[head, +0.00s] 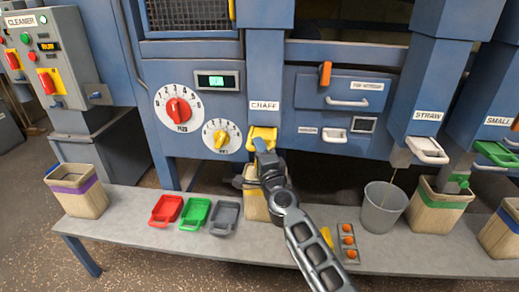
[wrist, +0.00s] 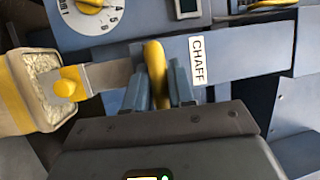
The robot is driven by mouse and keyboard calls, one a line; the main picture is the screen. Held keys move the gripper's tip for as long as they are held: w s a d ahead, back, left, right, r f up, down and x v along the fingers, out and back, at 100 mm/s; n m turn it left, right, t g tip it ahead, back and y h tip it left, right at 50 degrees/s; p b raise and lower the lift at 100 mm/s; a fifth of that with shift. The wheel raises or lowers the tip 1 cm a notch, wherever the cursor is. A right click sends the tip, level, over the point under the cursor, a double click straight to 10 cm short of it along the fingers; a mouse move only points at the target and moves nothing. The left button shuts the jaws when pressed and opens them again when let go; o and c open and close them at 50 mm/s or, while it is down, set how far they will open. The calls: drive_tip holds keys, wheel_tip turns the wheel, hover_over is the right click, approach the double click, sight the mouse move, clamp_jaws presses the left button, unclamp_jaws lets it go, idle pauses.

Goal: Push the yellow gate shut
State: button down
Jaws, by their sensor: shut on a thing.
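The yellow gate (head: 262,133) is at the foot of the blue chute (head: 265,65) labelled CHAFF, at the middle of the head view. My gripper (head: 264,151) reaches up to it from below and partly hides it. In the wrist view, the gate's yellow handle (wrist: 154,66) stands between the two fingers of my gripper (wrist: 166,90), which is shut on it. How far the gate is open cannot be told. Below the chute, a bag with a yellow band (head: 254,203) stands on the bench, partly behind my arm; the wrist view shows pale material in it.
The grey bench (head: 130,220) runs below. On it are red (head: 166,210), green (head: 195,214) and grey (head: 225,217) scoops, a grey bucket (head: 380,208) and a tray of orange things (head: 348,243). A STRAW chute with a white gate (head: 427,150) is to the right.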

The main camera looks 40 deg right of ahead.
sight(263, 137)
idle(0.4)
drive_tip(key=w+d+b, duration=0.1)
drive_tip(key=d, duration=0.1)
drive_tip(key=w+d+b, duration=0.1)
drive_tip(key=w+d, duration=0.1)
drive_tip(key=shift+w+d+f, duration=0.1)
drive_tip(key=shift+f, duration=0.05)
drive_tip(key=shift+w+d, duration=0.25)
drive_tip(key=shift+d, duration=0.05)
drive_tip(key=shift+d+r, duration=0.1)
drive_tip(key=shift+r, duration=0.1)
drive_tip(key=c, duration=1.1)
unclamp_jaws()
drive_tip(key=shift+o, duration=0.2)
drive_tip(key=shift+f, duration=0.1)
